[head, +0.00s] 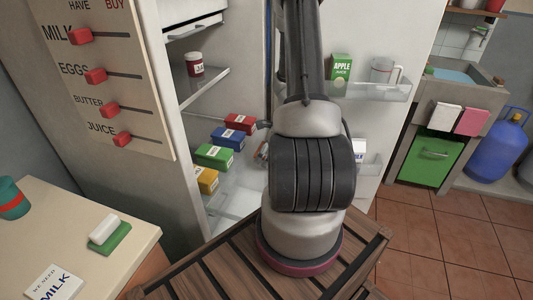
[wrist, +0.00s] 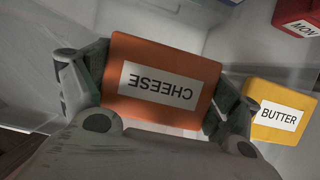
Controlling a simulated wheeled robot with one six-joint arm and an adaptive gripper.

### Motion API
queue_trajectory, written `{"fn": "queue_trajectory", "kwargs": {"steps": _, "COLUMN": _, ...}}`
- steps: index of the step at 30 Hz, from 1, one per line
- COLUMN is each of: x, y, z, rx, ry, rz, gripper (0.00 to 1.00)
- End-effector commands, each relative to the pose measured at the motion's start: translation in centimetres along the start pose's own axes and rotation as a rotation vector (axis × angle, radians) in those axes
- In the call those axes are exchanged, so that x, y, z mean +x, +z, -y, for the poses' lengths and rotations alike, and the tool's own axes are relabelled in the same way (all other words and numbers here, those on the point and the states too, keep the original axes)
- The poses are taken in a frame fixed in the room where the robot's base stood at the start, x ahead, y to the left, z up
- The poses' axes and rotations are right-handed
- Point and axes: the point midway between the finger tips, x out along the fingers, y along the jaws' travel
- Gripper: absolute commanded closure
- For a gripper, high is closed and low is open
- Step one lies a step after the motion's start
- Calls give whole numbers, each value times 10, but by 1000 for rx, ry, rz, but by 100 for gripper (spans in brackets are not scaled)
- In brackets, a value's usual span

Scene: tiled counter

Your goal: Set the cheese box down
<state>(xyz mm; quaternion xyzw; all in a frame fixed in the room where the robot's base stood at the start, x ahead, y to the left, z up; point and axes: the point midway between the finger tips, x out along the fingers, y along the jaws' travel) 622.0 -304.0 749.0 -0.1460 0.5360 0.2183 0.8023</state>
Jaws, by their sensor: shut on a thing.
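The cheese box (wrist: 160,112) is orange with a white label reading CHEESE, which appears upside down in the wrist view. My gripper (wrist: 158,86) is shut on it, one finger on each short side. The box is inside the open fridge, over a pale surface; whether it touches that surface cannot be told. In the head view my arm hides most of the gripper and the box.
A yellow BUTTER box (wrist: 278,113) is close beside my right finger in the wrist view; a red box (wrist: 296,14) lies farther off. In the head view, red (head: 240,122), blue (head: 228,138), green (head: 213,156) and yellow (head: 206,179) boxes line the fridge's left side. The open door (head: 400,45) stands right.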

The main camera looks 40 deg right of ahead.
Motion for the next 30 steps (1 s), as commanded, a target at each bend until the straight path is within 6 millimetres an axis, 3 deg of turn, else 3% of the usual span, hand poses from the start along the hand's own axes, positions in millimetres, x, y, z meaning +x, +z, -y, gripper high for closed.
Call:
{"fn": "queue_trajectory", "kwargs": {"steps": 3, "x": 0, "y": 0, "z": 0, "rx": 0, "ry": 0, "rz": 0, "gripper": 0}}
{"fn": "queue_trajectory", "kwargs": {"steps": 17, "x": -8, "y": 1, "z": 1, "rx": -1, "ry": -1, "rz": 1, "gripper": 0}}
{"fn": "queue_trajectory", "kwargs": {"steps": 30, "x": -99, "y": 1, "z": 0, "rx": -2, "ry": -2, "rz": 1, "gripper": 0}}
